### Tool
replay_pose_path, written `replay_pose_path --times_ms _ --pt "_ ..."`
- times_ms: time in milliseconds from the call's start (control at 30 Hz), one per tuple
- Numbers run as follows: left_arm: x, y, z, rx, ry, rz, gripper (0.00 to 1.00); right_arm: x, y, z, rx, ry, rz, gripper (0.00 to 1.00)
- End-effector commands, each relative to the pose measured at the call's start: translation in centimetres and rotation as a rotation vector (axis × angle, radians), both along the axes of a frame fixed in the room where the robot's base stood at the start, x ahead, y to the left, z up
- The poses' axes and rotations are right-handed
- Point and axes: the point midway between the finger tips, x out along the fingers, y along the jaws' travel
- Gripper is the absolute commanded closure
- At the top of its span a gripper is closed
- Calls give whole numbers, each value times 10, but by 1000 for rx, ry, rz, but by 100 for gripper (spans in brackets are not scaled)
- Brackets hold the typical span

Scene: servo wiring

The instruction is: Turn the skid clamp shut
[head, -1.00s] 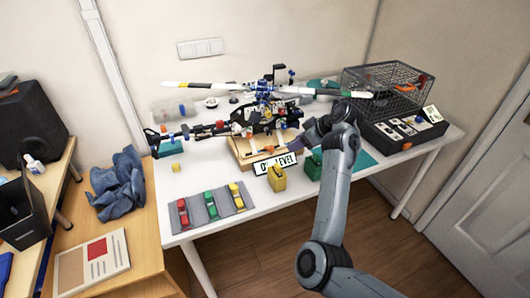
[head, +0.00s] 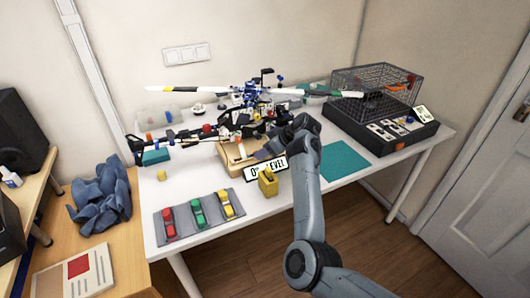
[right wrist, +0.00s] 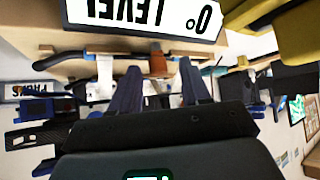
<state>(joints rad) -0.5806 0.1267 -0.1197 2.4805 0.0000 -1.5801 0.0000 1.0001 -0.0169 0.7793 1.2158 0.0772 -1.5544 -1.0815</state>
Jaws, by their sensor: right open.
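The model helicopter (head: 250,95) stands on a wooden stand (head: 229,160) on the white table. In the right wrist view, which is upside down, a dark skid tube (right wrist: 60,60) runs along the stand's edge. A small orange-brown piece (right wrist: 157,64), which looks like the skid clamp's lever, stands by the tube. My right gripper (right wrist: 159,70) is open, with one finger on each side of this piece in that view; contact cannot be told. In the head view the right gripper (head: 266,151) is at the stand's right front, and the hand partly hides it. My left gripper is not in view.
A "0° LEVEL" sign (head: 266,169) and a yellow block (head: 267,183) stand close in front of the gripper. A grey tray (head: 200,217) with coloured pieces lies at front left. A wire cage (head: 375,85) and black box (head: 380,128) stand at right.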

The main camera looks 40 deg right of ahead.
Motion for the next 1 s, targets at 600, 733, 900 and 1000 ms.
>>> replay_pose_path --times_ms 600,733,900,1000 --pt "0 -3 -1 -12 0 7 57 1 0 -1 0 0 0 96" --pt "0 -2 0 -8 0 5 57 1 0 -1 -1 0 -1 100" --pt "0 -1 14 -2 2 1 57 1 2 3 -3 3 -45 100" --pt "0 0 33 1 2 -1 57 0 3 5 -3 5 -115 100"
